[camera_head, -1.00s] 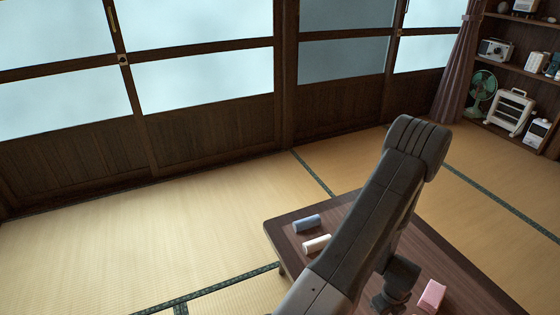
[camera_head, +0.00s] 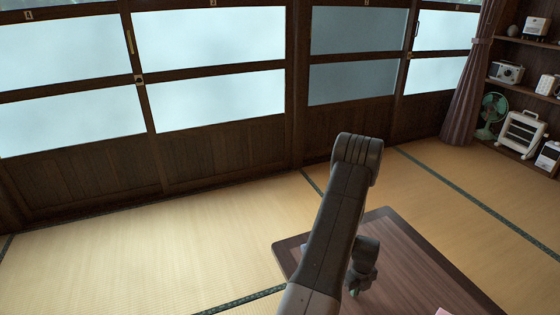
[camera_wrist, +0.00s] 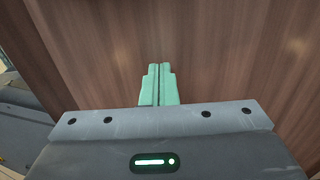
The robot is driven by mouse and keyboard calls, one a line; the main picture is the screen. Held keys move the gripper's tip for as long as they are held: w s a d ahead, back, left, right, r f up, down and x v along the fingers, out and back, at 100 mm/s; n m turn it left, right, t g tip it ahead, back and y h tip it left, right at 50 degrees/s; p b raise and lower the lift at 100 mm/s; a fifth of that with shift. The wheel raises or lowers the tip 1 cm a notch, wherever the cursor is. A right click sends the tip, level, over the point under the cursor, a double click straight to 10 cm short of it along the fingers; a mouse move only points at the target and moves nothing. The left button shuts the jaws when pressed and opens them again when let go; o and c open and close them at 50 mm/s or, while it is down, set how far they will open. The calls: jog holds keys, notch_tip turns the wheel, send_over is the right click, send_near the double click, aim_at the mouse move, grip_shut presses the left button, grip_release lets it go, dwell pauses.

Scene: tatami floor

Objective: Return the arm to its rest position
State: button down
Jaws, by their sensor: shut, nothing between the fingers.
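My arm (camera_head: 335,225) rises from the bottom of the head view and bends at its elbow in front of the low wooden table. My gripper (camera_wrist: 159,68) shows in the wrist view with its two pale green fingers pressed together and nothing between them. Bare brown wood lies beyond the fingertips. In the head view the gripper (camera_head: 355,291) is small and partly hidden, over the table beside the forearm.
The low dark table (camera_head: 410,265) stands on tatami (camera_head: 130,265). A sliver of a pink object (camera_head: 444,311) shows at the bottom edge. Shelves (camera_head: 530,92) with appliances and a white heater (camera_head: 521,133) stand at the far right.

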jog(key=w+a, duration=0.1)
jog(key=w, duration=0.1)
jog(key=w+a, duration=0.1)
jog(key=w, duration=0.2)
jog(key=w+a+p, duration=0.1)
jog(key=w, duration=0.2)
jog(key=shift+a+r, duration=0.15)
jog(key=r, duration=0.3)
jog(key=r+p, duration=0.1)
jog(key=r, duration=0.1)
jog(key=shift+w+a+r, duration=0.1)
jog(key=shift+w, duration=0.2)
jog(key=shift+r, duration=0.65)
